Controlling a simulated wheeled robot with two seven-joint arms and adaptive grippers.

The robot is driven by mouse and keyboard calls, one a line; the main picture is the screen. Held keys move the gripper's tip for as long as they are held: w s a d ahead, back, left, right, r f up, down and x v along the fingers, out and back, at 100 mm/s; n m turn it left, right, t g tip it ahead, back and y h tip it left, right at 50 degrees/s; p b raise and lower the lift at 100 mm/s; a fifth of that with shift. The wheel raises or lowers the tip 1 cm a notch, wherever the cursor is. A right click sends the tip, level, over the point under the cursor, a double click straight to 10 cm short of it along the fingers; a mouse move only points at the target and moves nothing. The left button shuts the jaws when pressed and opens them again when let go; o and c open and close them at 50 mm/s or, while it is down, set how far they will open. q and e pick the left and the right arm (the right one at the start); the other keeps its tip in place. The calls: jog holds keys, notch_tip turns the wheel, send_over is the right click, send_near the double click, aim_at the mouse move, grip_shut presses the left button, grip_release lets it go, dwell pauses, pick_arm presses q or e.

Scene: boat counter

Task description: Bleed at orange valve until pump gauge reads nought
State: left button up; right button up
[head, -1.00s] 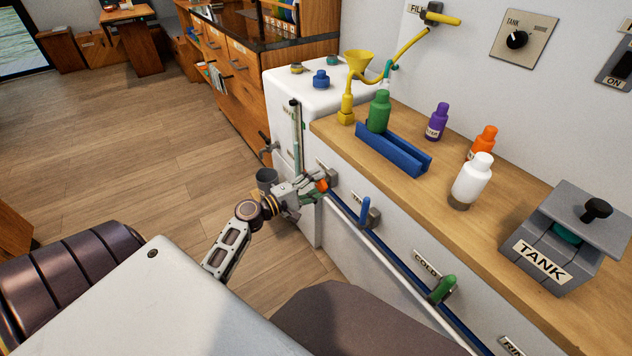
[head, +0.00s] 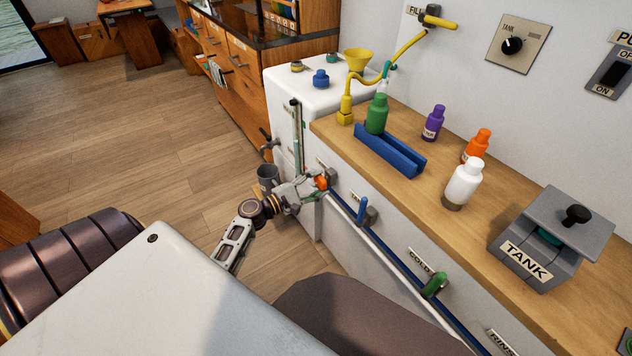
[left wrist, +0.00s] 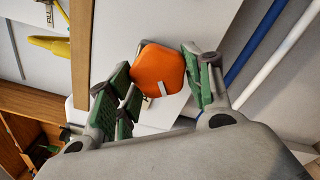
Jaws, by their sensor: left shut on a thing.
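The orange valve (head: 321,183) is on the front of the white counter, near its left end. In the left wrist view its squarish orange knob (left wrist: 160,70) sits between the green-padded fingers. My left gripper (head: 308,187) is shut on this knob, and its fingers hide part of it in the head view. I cannot make out a pump gauge or its reading. My right gripper is not in view.
A grey cup (head: 267,178) is beside my left wrist. Blue (head: 362,210) and green (head: 434,284) valve handles are along the counter front, near blue and white pipes. Bottles, a blue trough (head: 390,150) and a TANK box (head: 535,262) stand on the counter.

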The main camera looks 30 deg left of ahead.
pick_arm(q)
jog(key=shift+f, duration=0.25)
jog(key=o, duration=1)
jog(key=shift+r, duration=0.1)
jog(key=shift+s+a, duration=0.1)
jog(key=shift+v, duration=6)
